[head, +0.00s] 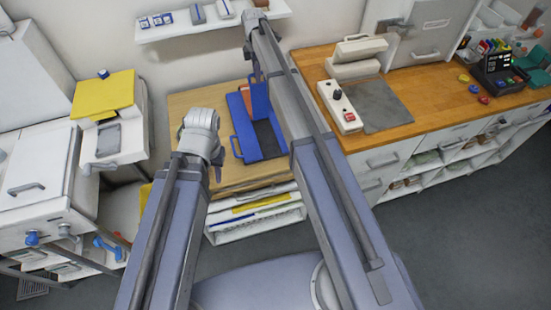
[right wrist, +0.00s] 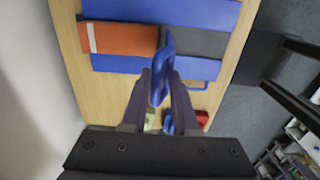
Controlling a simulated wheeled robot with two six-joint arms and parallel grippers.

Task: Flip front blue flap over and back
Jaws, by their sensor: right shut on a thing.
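A blue folder-like board (head: 239,140) lies open on the wooden table, with an orange panel (right wrist: 118,38) and a dark grey panel (right wrist: 195,44) on it. A blue flap (head: 260,95) stands up from the board between these panels. In the right wrist view the flap (right wrist: 161,62) is seen nearly edge-on.
The wooden table (head: 190,102) has bare room around the board. Small red and blue items (right wrist: 200,118) lie near my right gripper. A counter (head: 425,80) with a white device (head: 340,107) stands to the right. White cabinets (head: 40,170) stand to the left.

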